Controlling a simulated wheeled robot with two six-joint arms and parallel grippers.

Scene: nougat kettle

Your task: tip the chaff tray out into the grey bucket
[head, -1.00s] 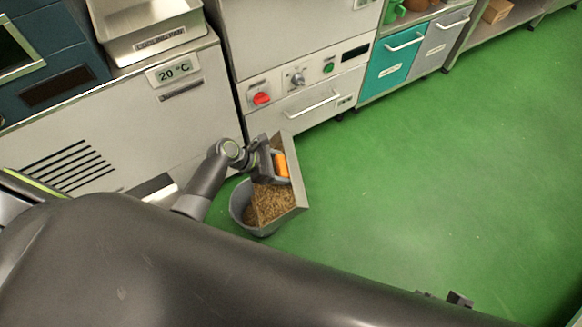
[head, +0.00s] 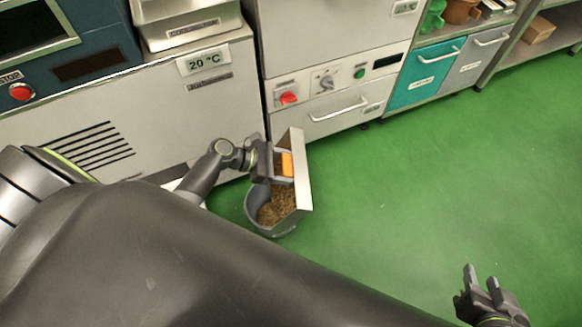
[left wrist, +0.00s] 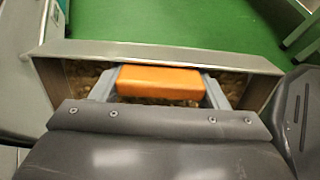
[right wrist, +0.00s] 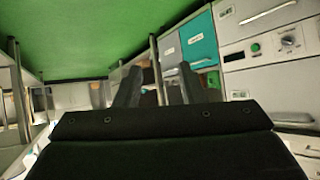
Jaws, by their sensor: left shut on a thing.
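The chaff tray (head: 304,180), a pale metal tray with an orange handle (head: 287,164), is steeply tilted at the grey bucket (head: 262,222). My left gripper (head: 280,165) is shut on the handle, which also shows between its fingers in the left wrist view (left wrist: 158,82). Brown chaff (head: 278,204) shows below the gripper, at the bucket's mouth; I cannot tell how much lies in the tray and how much in the bucket. The tray hides the bucket's right side. My right gripper (head: 482,285) is open and empty, well to the right, above the floor.
A grey cabinet (head: 200,120) with a 20 °C label stands behind the bucket. A machine with a red knob (head: 288,98) and a drawer handle stands beside it. Teal (head: 420,75) and grey bins sit further right. The green floor (head: 400,190) to the right is clear.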

